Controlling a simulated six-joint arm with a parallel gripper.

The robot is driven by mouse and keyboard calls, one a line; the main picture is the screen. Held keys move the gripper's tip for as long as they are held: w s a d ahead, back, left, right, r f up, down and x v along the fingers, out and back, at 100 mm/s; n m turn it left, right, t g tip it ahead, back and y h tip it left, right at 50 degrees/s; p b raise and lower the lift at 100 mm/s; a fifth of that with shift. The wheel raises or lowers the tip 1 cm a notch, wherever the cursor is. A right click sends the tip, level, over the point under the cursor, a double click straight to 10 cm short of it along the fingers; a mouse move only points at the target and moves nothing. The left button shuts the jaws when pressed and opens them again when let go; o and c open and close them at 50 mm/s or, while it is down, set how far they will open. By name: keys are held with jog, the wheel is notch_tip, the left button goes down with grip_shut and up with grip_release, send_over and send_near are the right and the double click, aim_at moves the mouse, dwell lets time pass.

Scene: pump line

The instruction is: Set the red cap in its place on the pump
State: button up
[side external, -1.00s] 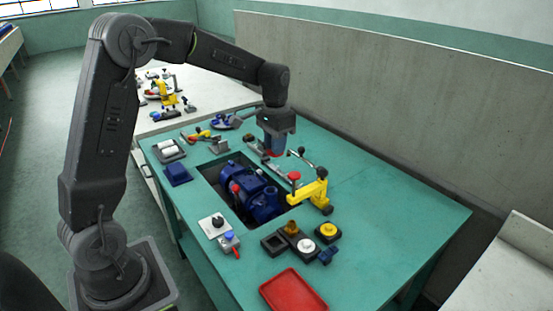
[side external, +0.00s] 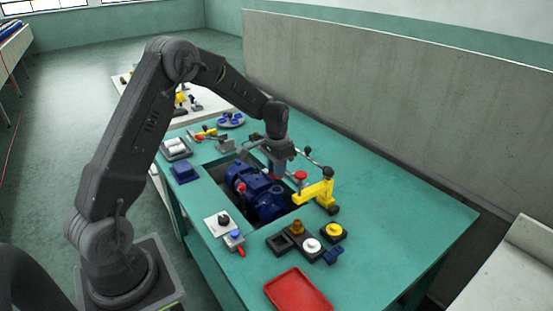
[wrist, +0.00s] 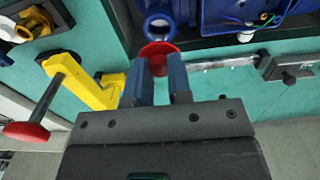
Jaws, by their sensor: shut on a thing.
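My gripper (wrist: 162,88) is shut on the red cap (wrist: 157,52), which shows between and just beyond the blue fingers in the wrist view. The blue pump (side external: 250,190) sits in the dark recess of the green table. In the wrist view, a round blue pump port (wrist: 158,27) with a pale inner ring lies just past the cap. The cap's far edge comes close to the port in the picture; I cannot tell whether they touch. In the side view, my gripper (side external: 281,165) is low at the pump's far side, and the cap is mostly hidden.
A yellow clamp (side external: 318,191) with a red knob (side external: 300,175) stands close right of my gripper. A grey bar (wrist: 222,63) lies along the recess edge. A red tray (side external: 297,291) and dark holders (side external: 280,243) are nearer the camera. The table's right side is clear.

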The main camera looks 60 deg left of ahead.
aim_at(277, 189)
jog(key=shift+f, duration=2.15)
jog(key=shift+f, duration=0.2)
jog(key=o, duration=0.9)
jog(key=shift+r, duration=3.05)
